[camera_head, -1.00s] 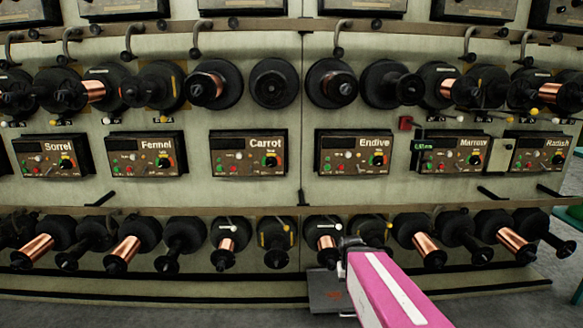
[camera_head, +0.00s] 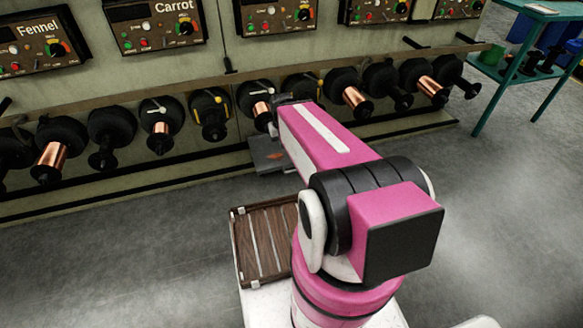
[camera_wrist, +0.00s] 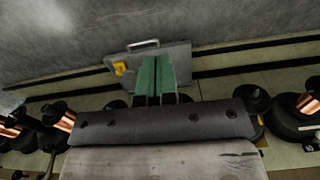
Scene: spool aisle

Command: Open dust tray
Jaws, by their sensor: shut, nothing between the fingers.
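The dust tray (camera_head: 267,156) is a flat grey box low at the machine's foot, partly hidden by my pink arm in the head view. In the wrist view the grey tray (camera_wrist: 182,50) shows a pale bar handle (camera_wrist: 143,44) along its edge and a yellow-orange mark (camera_wrist: 121,68). My gripper (camera_wrist: 155,62) has green fingers, shut and empty. They overlap the tray in the wrist view, beside the handle; whether they touch it I cannot tell. In the head view the fingers are hidden behind my arm.
A row of spools (camera_head: 162,122), some with copper wire, juts out above the tray, close around my wrist. Named control boxes (camera_head: 155,27) sit higher. A brown slatted crate (camera_head: 240,250) stands left of my arm. Grey floor (camera_head: 480,200) is clear to the right, before a teal table (camera_head: 505,75).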

